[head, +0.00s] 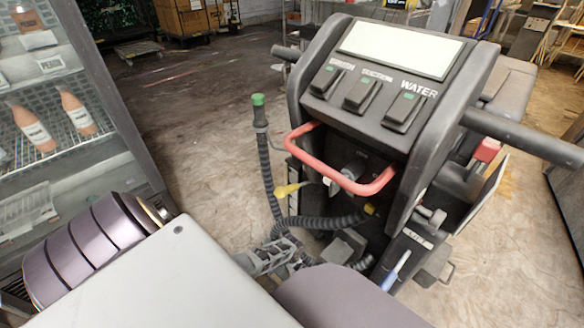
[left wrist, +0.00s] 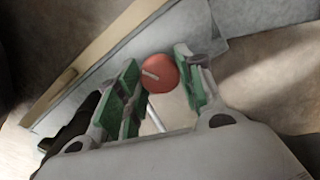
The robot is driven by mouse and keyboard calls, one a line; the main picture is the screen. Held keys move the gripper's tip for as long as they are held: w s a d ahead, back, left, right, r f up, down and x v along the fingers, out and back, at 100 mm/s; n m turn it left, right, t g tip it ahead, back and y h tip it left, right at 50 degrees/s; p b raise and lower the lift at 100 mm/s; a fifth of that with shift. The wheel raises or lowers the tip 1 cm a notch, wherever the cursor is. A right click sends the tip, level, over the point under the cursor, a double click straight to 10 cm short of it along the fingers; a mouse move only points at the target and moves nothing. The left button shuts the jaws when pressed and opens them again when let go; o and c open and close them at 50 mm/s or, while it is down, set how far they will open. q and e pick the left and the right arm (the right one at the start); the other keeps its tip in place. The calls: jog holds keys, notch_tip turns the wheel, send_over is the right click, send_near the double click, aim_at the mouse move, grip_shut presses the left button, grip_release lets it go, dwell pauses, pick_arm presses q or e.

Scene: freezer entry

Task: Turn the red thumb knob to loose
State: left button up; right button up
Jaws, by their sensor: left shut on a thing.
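The red thumb knob (left wrist: 160,70) shows in the left wrist view as a round red disc with a pale slot or bar across its face. It sits between the green-padded fingers of my left gripper (left wrist: 157,84), which is shut on it. In the head view my left gripper (head: 268,260) is low in the middle, beside the black hoses of a floor machine (head: 310,110). I cannot make out the knob there. My right gripper is not in view.
The machine has a red loop handle (head: 345,180), a black hose (head: 265,165) with a green tip, and a black side bar (head: 525,140). A glass-fronted freezer (head: 65,100) with bottles stands at the left. Open floor (head: 210,150) lies between them.

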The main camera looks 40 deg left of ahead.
pick_arm(q)
jog(key=n+p, duration=0.1)
jog(key=n, duration=0.2)
jog(key=shift+n, duration=0.3)
jog(key=n+p, duration=0.1)
jog(key=n, duration=0.3)
jog(key=shift+d, duration=0.1)
jog(key=n, duration=0.8)
jog(key=shift+p, duration=0.35)
jog(key=n, duration=1.2)
jog(key=shift+n, duration=1.6)
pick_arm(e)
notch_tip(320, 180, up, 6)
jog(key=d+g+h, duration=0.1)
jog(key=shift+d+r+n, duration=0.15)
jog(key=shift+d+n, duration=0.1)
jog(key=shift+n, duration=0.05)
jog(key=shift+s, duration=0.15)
